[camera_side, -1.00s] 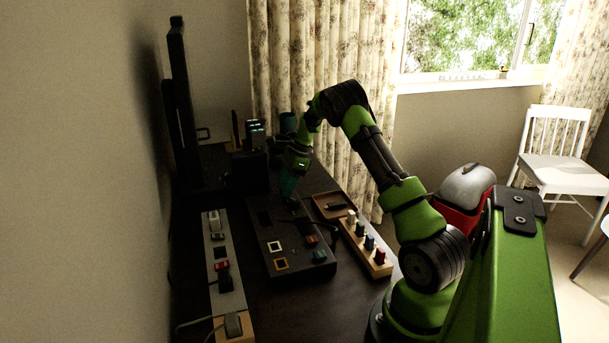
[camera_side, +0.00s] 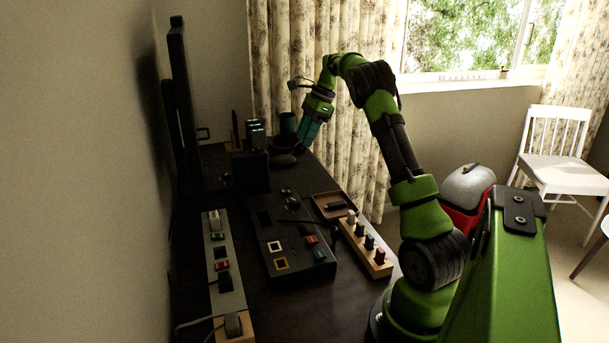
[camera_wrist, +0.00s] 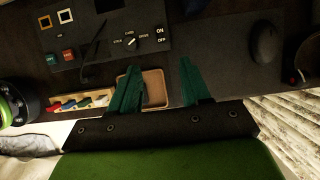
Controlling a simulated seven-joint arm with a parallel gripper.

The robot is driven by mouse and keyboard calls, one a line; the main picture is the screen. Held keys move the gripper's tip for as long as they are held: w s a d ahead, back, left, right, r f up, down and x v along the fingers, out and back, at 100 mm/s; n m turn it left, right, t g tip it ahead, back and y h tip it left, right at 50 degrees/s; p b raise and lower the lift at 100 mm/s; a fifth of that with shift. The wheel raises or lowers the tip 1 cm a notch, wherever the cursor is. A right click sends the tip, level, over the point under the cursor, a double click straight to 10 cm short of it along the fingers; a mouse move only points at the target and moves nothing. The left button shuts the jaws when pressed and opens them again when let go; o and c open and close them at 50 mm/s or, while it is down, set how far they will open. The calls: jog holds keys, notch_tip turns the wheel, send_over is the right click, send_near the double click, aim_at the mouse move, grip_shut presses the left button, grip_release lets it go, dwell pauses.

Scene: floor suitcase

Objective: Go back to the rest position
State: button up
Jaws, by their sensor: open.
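My gripper (camera_side: 308,137) is raised above the far right part of the dark desk (camera_side: 250,316), with its teal fingers pointing down. In the wrist view my gripper (camera_wrist: 160,85) has its two teal fingers spread wide apart. Nothing is between them but the view of the tray and desk below. The black panel (camera_side: 293,240) lies on the desk under and nearer than the gripper, and the gripper does not touch it. The panel (camera_wrist: 131,40) also shows in the wrist view, with ON and OFF labels and a knob.
A wooden block with several coloured pegs (camera_side: 366,248) and a brown tray (camera_side: 325,211) lie right of the panel. A power strip (camera_side: 224,270) lies left. The air around the gripper is clear.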

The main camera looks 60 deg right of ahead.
jog(key=shift+r, duration=0.1)
jog(key=s+a+r+n+t, duration=0.1)
jog(key=s+a+n, duration=0.4)
jog(key=a, duration=0.7)
jog(key=s+a+r+n+t, duration=0.1)
jog(key=s+a+n, duration=0.4)
jog(key=a+n, duration=0.5)
jog(key=s+a+r+n+t+h, duration=0.1)
jog(key=s+a+n, duration=0.5)
jog(key=a, duration=0.9)
jog(key=shift+a+r+n+t, duration=0.4)
jog(key=shift+r+n+t, duration=0.1)
jog(key=shift+r+n, duration=0.45)
